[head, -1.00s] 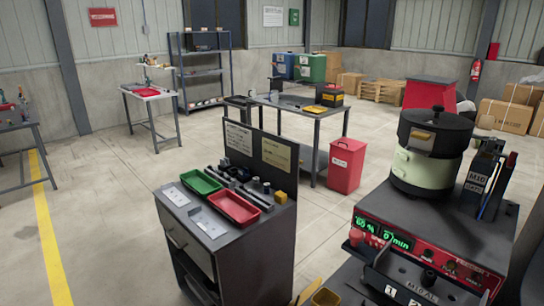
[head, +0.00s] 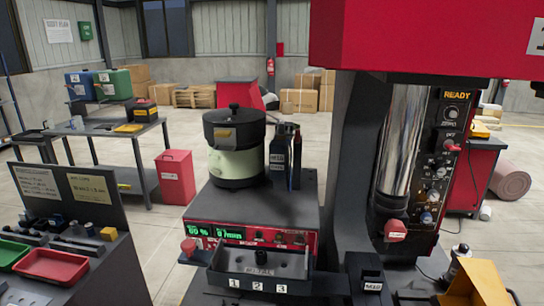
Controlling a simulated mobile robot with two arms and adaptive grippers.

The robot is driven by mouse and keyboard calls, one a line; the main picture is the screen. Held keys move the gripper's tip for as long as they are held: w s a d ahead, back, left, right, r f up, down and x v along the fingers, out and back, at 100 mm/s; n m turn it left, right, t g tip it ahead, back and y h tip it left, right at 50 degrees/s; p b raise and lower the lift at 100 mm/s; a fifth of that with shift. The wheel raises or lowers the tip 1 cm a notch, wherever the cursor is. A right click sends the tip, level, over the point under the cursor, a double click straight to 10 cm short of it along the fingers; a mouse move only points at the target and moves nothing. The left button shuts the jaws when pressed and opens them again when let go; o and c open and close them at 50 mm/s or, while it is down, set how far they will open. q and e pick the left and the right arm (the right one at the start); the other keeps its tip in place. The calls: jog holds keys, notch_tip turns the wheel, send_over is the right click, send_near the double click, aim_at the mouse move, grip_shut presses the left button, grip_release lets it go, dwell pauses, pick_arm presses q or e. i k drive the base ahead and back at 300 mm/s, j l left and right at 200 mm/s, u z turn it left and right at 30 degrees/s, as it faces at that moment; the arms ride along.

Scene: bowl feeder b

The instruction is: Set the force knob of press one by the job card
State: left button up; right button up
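A press with a red head (head: 430,40) and a thick bright metal column fills the right of the head view. A plate marked "1" is cut off at its right edge. A round dial or knob (head: 452,112) sits below the display, and several smaller knobs and buttons lie lower down. Their labels and settings are too small to read. Two paper cards, one white (head: 37,182) and one yellow (head: 90,188), are on a dark board at left; their text is unreadable. Neither gripper is in view.
A bowl feeder (head: 235,160) stands on a red-fronted unit (head: 250,237) left of the press, with a tray marked 1, 2, 3 (head: 260,262) before it. A cart with red tray (head: 50,265) is at left. A red bin (head: 176,178) stands behind. Open floor lies between.

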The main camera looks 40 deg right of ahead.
aim_at(440, 170)
jog(key=z, duration=2.3)
jog(key=j, duration=0.1)
